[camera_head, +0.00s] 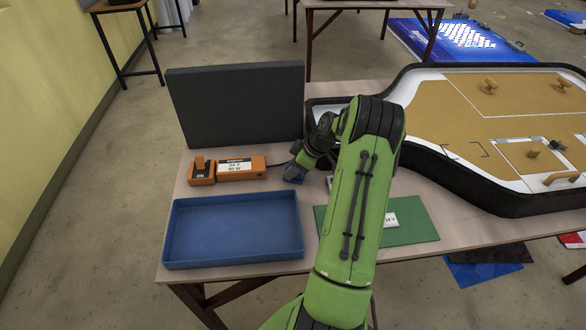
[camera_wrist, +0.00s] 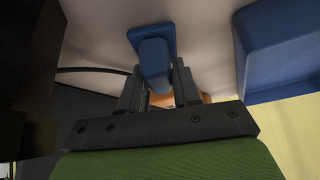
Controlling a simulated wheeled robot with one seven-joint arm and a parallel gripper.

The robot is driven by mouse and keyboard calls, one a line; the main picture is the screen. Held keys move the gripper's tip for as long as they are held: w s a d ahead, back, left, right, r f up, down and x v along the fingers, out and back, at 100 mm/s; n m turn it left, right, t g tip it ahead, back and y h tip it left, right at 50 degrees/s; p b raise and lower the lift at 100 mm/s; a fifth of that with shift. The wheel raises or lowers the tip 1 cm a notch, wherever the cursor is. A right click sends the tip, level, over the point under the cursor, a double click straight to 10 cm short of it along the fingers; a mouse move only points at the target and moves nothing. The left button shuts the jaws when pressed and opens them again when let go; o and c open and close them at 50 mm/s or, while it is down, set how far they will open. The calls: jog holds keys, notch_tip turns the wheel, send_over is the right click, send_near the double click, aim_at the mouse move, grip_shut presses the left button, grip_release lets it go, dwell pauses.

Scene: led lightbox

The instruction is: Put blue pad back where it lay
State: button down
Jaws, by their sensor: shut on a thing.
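The blue pad (camera_wrist: 152,52) shows in the wrist view as a flat blue plate with a blue block on it. My gripper (camera_wrist: 157,78) is shut on the block, one dark finger on each side. In the head view a small bit of the blue pad (camera_head: 294,178) shows below my gripper (camera_head: 298,168), between the orange box and the green mat; my arm hides the rest. I cannot tell whether the pad touches the table.
A blue tray (camera_head: 235,264) is at the table's front left. Orange boxes (camera_head: 241,174) stand behind it, before a dark grey panel (camera_head: 236,105). A large black-rimmed lightbox (camera_head: 440,185) fills the right.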

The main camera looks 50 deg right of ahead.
jog(key=c, duration=0.8)
grip_release()
jog(key=p+v, duration=0.3)
jog(key=v, duration=0.9)
jog(key=w+a+r+m+g+h, duration=0.1)
jog(key=a+r, duration=0.5)
jog(key=a, duration=0.5)
jog(key=w+a+r+m+g+h, duration=0.1)
jog(key=a+r, duration=0.5)
jog(key=a, duration=0.5)
jog(key=s+a+r+m+t, duration=0.1)
jog(key=s+a, duration=0.5)
jog(key=s, duration=0.2)
jog(key=s+a+r+m+t+h, duration=0.1)
jog(key=s+a+m, duration=0.1)
jog(key=s+a, duration=0.4)
jog(key=s, duration=0.3)
jog(key=shift+a, duration=0.4)
